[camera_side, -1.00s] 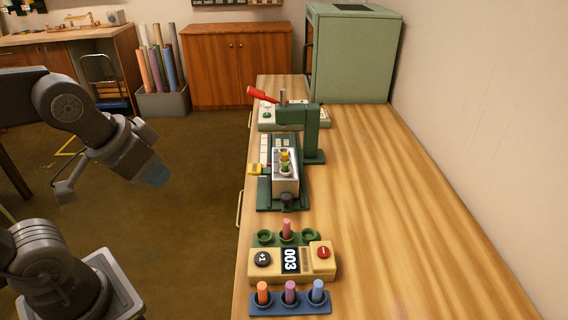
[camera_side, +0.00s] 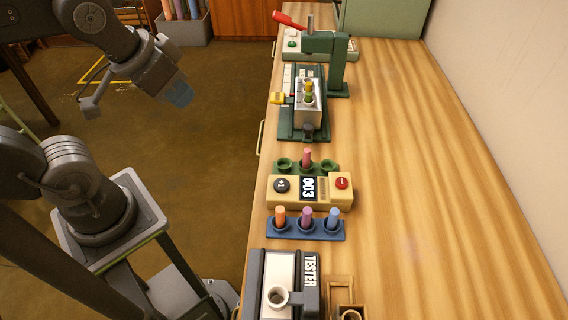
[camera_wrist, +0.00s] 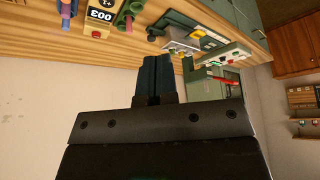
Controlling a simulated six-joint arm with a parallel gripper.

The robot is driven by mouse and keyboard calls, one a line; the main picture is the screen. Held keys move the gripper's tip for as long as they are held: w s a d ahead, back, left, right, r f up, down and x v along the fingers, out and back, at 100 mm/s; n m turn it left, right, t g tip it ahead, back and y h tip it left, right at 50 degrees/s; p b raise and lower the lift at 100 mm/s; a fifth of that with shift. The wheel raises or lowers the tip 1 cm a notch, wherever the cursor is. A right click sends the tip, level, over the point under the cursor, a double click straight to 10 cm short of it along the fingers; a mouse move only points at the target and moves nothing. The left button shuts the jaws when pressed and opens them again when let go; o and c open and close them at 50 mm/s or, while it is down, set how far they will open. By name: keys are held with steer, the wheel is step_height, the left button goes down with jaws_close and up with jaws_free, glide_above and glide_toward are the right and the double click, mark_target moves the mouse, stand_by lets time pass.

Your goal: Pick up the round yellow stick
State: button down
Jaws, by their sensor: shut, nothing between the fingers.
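The round yellow stick (camera_side: 308,87) stands upright in the pale metal block (camera_side: 309,115) on the green press on the table. Its lower part is hidden inside the block, with a green band below the yellow top. My gripper (camera_side: 180,92) hangs over the floor left of the table, well apart from the stick. In the wrist view my gripper's dark fingers (camera_wrist: 158,78) are together with nothing between them. The stick is too small to make out clearly in the wrist view.
Nearer stand the tan counter box (camera_side: 272,196), a blue rack (camera_side: 270,231) with orange, purple and blue sticks, and a tester (camera_side: 308,295). The table's right side is clear.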

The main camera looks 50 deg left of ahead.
steer(key=c, duration=1)
jaws_free()
steer(key=w+r+n+g, duration=0.1)
steer(key=w+r+n, duration=0.35)
steer(key=w, duration=0.35)
steer(key=n+g, duration=0.5)
steer(key=n, duration=0.9)
glide_above(309, 83)
step_height(309, 83, down, 6)
steer(key=r, duration=0.1)
steer(key=shift+m, duration=0.25)
step_height(309, 83, down, 14)
steer(key=shift+f, duration=0.1)
